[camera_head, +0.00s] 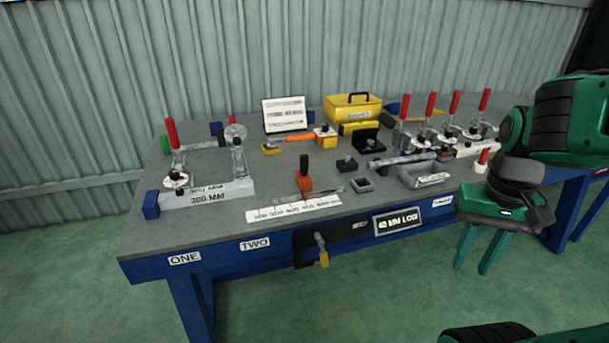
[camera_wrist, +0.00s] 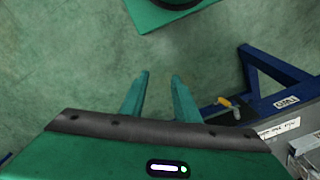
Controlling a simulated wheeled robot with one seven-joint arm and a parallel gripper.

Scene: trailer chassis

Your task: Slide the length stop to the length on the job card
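The length stop (camera_head: 304,181) looks like an orange-red block with a black upright handle. It stands on the bench just behind a white printed scale strip (camera_head: 290,208). The strip's figures are too small to read. The job card (camera_head: 284,114) is a white sheet on a dark stand at the back of the bench; its writing is not legible. My gripper (camera_head: 472,268) points down in front of the bench's right part, well right of the stop and apart from it. In the wrist view my gripper (camera_wrist: 160,76) has its two green fingers apart, with only floor between them.
The blue-framed bench (camera_head: 222,254) carries red-handled toggle clamps (camera_head: 172,134) at left and several more at right. A yellow toolbox (camera_head: 352,108) stands at the back. A grey tray (camera_head: 420,176) lies right of the stop. A yellow-handled valve (camera_head: 322,250) sticks out in front.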

